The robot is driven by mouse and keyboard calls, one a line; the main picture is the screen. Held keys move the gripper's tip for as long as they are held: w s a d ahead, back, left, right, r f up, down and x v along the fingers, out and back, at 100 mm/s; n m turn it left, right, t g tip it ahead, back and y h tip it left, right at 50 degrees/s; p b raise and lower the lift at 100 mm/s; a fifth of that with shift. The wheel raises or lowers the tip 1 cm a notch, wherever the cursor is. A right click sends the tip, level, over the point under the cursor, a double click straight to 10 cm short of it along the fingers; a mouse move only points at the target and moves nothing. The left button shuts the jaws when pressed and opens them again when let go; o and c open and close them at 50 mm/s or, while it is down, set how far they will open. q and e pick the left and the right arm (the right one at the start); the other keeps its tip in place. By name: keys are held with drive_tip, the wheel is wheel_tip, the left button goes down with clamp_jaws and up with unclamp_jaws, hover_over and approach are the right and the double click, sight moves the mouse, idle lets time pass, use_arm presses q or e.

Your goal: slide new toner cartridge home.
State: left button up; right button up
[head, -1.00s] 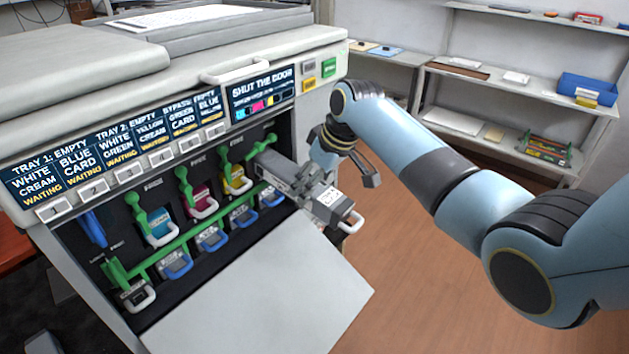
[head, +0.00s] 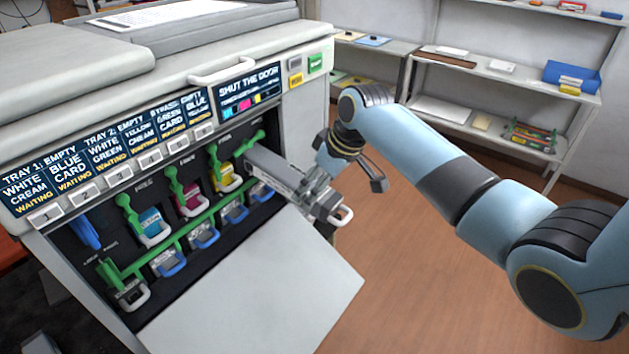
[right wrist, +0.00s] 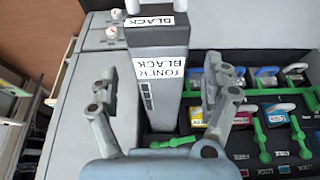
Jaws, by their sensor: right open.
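The grey black-toner cartridge (head: 275,173) sticks out at a slant from the rightmost slot of the printer, its white handle (head: 345,214) at the outer end. In the right wrist view the cartridge (right wrist: 160,95) carries labels reading BLACK and TONER BLACK. My right gripper (head: 345,184) is at the outer part of the cartridge. In the right wrist view this gripper (right wrist: 160,84) is open, with one finger on each side of the cartridge; contact cannot be told. A green lever (head: 250,143) stands above the slot. My left gripper is not in view.
The printer's door (head: 265,280) hangs open below the slots. Cyan (head: 151,222), magenta (head: 188,200) and yellow (head: 224,180) cartridges sit in the other slots, with green levers. Shelves (head: 470,70) stand at the back right. The floor between is clear.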

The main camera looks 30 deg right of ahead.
drive_tip(key=shift+s+v, duration=0.2)
drive_tip(key=shift+v, duration=1.85)
drive_tip(key=shift+s+v, duration=0.2)
drive_tip(key=shift+v, duration=1.8)
drive_tip(key=shift+d+f, duration=0.15)
drive_tip(key=shift+f, duration=0.05)
